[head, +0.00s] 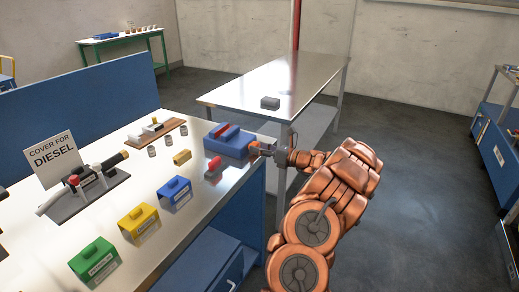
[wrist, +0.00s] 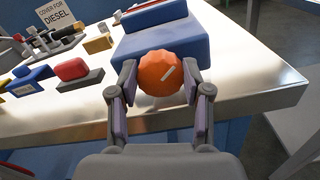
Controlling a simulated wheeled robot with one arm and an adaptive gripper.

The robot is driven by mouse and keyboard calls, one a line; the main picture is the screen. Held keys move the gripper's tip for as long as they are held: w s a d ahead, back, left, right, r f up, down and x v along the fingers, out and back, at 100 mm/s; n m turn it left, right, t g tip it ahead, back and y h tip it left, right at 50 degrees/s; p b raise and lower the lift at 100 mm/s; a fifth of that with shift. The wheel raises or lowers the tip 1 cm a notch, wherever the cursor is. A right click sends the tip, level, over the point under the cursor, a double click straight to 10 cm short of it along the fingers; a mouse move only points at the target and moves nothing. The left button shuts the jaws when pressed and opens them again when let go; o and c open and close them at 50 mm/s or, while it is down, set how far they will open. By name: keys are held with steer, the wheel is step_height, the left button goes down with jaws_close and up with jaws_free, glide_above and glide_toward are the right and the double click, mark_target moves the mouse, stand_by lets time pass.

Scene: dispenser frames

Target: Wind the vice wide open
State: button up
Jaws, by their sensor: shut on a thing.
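The vice (head: 232,147) is a blue block with a red bar on top, at the right end of the workbench. In the head view my gripper (head: 272,150) reaches the vice's right end. The gap between the vice's jaws is not clear.
Small red (head: 213,168) and yellow (head: 182,157) blocks lie left of the vice. Blue, yellow and green boxes (head: 95,262) line the bench's front edge. A "COVER FOR DIESEL" sign (head: 53,160) stands farther left. A steel table (head: 310,72) with a dark block stands behind.

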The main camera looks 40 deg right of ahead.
steer(key=shift+f+n+b, duration=0.1)
steer(key=shift+n+b, duration=0.2)
steer(key=n+b, duration=0.4)
steer(key=b, duration=0.1)
steer(key=shift+a+f+n, duration=0.1)
steer(key=shift+n, duration=0.3)
steer(key=shift+r+n+b, duration=0.2)
steer(key=shift+n+b, duration=0.6)
steer(key=shift+n, duration=0.1)
steer(key=o, duration=1.2)
steer(key=shift+c, duration=0.2)
steer(key=shift+s, duration=0.15)
steer(key=v, duration=1.1)
steer(key=shift+s, duration=0.4)
